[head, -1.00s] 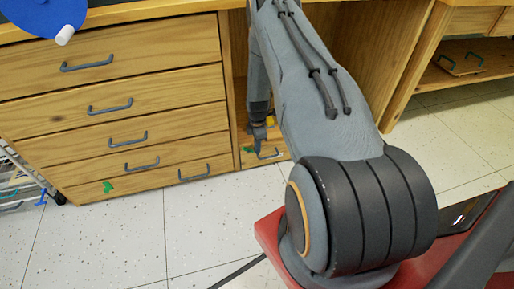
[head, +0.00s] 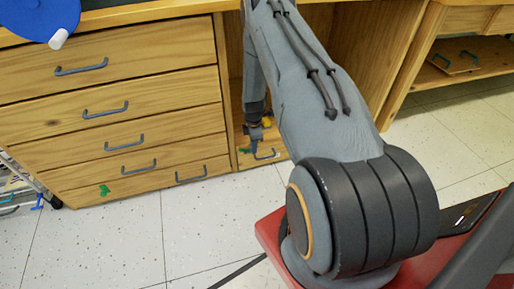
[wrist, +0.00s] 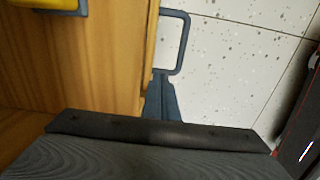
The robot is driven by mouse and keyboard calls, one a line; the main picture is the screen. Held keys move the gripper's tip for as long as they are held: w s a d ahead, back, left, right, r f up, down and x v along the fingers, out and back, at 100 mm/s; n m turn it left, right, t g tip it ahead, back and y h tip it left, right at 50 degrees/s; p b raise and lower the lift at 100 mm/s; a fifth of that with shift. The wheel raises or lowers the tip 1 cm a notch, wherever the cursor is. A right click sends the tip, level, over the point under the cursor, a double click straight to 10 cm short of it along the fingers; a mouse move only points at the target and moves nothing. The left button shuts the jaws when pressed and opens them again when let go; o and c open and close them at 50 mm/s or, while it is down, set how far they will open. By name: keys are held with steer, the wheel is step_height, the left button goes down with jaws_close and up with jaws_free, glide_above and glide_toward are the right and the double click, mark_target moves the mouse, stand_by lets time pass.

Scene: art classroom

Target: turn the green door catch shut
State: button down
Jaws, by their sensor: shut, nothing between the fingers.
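A small green catch (head: 244,151) shows low on the cabinet front by the tip of my gripper (head: 256,149), just left of a grey handle (head: 267,156). A second green piece (head: 104,190) is on the bottom front of the left cabinet. The head view does not show whether my gripper touches the nearer catch. No green shows in the wrist view.
A drawer cabinet (head: 110,95) with grey handles stands left of my arm. A yellow piece (wrist: 34,3) on a grey base is at the wrist view's upper left. A blue disc (head: 38,18) is on the worktop. The speckled floor (head: 215,220) in front is clear.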

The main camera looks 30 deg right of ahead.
steer(key=s+d+r+p, duration=0.2)
steer(key=d+r, duration=0.5)
steer(key=r, duration=0.4)
steer(key=shift+d+r+p, duration=0.2)
steer(key=shift+d+p, duration=0.1)
steer(key=shift+p, duration=0.55)
step_height(320, 180, up, 5)
steer(key=b, duration=0.5)
glide_above(249, 151)
steer(key=shift+s+a+r, duration=0.1)
steer(key=shift+r, duration=0.1)
step_height(249, 151, down, 14)
steer(key=b, duration=0.5)
